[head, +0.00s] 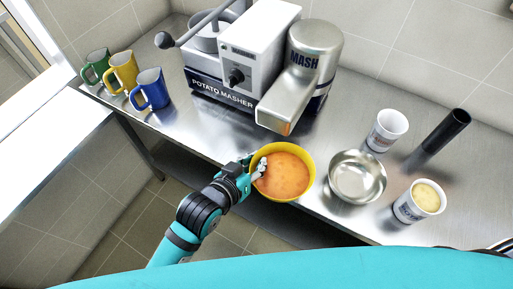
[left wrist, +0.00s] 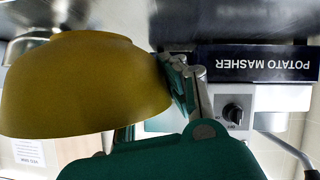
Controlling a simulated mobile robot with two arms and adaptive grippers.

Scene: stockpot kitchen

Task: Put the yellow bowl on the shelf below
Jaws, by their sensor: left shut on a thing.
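The yellow bowl (head: 309,160) is at the front edge of the steel counter in the head view, holding an orange content. My left gripper (head: 259,168) is shut on the bowl's left rim. In the left wrist view the bowl (left wrist: 80,85) fills the left side, with the finger (left wrist: 190,85) against its rim. I cannot tell whether the bowl touches the counter. The lower shelf (head: 260,212) shows as a dark strip under the counter, partly hidden by the bowl and my arm. My right gripper is not in view.
A potato masher machine (head: 235,65) stands behind the bowl. A steel bowl (head: 357,177), a white cup (head: 387,130), a filled cup (head: 419,202) and a black-handled tool (head: 441,134) are to the right. Green (head: 96,66), yellow (head: 123,70) and blue (head: 151,90) mugs stand at left.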

